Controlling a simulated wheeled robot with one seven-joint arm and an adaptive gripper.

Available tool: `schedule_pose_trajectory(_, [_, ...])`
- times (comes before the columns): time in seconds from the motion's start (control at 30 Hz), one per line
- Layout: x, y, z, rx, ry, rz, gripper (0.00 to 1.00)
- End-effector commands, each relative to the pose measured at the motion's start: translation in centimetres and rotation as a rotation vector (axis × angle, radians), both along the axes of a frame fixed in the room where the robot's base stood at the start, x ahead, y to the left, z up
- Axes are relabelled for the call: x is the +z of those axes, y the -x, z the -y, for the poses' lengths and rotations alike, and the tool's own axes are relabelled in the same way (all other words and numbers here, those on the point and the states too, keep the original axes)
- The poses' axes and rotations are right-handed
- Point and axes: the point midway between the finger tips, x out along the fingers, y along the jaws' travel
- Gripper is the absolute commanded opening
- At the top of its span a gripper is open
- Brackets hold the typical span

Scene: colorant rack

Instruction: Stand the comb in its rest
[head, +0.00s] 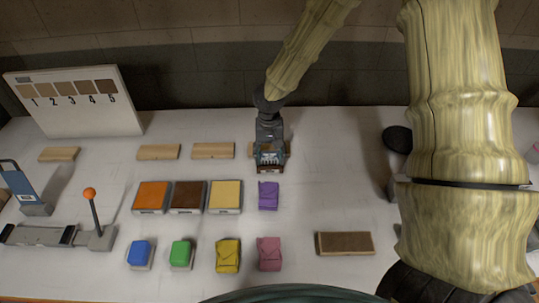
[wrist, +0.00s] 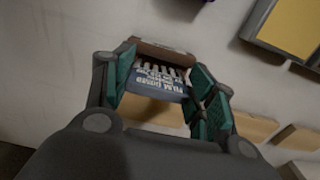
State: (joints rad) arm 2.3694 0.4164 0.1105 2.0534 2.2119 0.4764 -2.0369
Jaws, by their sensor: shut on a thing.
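My gripper (head: 270,158) is at the back middle of the table, behind the purple pouch. It is shut on the comb, a dark blue-grey piece with pale teeth and white lettering; the comb (wrist: 155,82) sits between both fingers in the wrist view. It also shows at the fingertips in the head view (head: 270,167). A pale wooden block (wrist: 150,110) lies right by the comb, mostly hidden by my gripper. I cannot tell whether the comb touches it. Which wooden block is the rest is not clear.
Pale wooden blocks (head: 213,150) lie in a row to the left. Tiles (head: 188,197), a purple pouch (head: 268,195) and other colored packs stand in front. A brown block (head: 345,243) lies front right. A numbered board (head: 75,103) stands back left.

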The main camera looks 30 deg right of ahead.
Motion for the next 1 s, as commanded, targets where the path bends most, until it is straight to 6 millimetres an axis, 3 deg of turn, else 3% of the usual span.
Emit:
schedule_pose_trajectory(0.47, [-0.89, 0.05, 0.07, -0.001, -0.001, 0.0, 0.33])
schedule_pose_trajectory(0.5, [-0.85, 0.03, 0.07, -0.001, -0.001, 0.0, 0.64])
schedule_pose_trajectory(0.6, [-0.83, 0.02, 0.07, -0.001, 0.0, 0.001, 0.78])
schedule_pose_trajectory(1.0, [-0.62, 0.0, 0.06, 0.0, -0.001, 0.002, 0.78])
